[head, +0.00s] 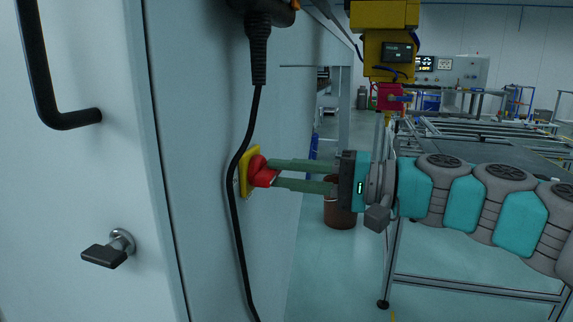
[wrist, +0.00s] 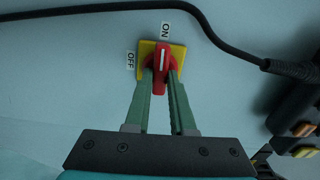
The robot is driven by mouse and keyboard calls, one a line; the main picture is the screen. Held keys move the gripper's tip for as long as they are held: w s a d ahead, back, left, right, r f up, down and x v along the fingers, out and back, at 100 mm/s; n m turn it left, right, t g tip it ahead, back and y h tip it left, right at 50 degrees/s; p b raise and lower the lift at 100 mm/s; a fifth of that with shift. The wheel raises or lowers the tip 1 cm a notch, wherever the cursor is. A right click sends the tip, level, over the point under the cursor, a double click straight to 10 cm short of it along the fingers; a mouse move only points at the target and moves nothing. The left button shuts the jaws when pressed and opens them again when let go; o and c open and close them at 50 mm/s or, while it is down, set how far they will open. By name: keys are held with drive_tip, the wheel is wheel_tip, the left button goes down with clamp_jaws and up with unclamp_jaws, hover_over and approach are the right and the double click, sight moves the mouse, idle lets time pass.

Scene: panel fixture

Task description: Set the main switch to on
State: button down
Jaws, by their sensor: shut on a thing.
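The main switch is a red rotary knob (wrist: 161,58) on a yellow plate (wrist: 177,55), fixed to the grey panel. In the wrist view its white mark points up the picture, toward the ON label (wrist: 166,30). The OFF label (wrist: 130,60) is to the left of the plate. My gripper (wrist: 161,80) is shut on the knob's handle, one green finger on each side. In the head view the red knob (head: 263,172) sticks out from the panel side, and my gripper (head: 272,173) reaches it from the right. The fingertips partly cover the handle.
A black cable (head: 237,185) hangs down the panel close to the knob, from a black device (head: 262,20). A cabinet door with a black handle (head: 75,119) and a latch (head: 104,252) is at left. A conveyor frame (head: 470,284) stands behind my arm.

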drive_tip(key=shift+m, duration=0.4)
drive_tip(key=c, duration=0.8)
unclamp_jaws()
drive_tip(key=shift+o, duration=0.2)
drive_tip(key=shift+d, duration=0.15)
drive_tip(key=v, duration=0.7)
drive_tip(key=shift+s+d+b, duration=0.15)
drive_tip(key=shift+d+b, duration=0.1)
drive_tip(key=shift+b, duration=0.1)
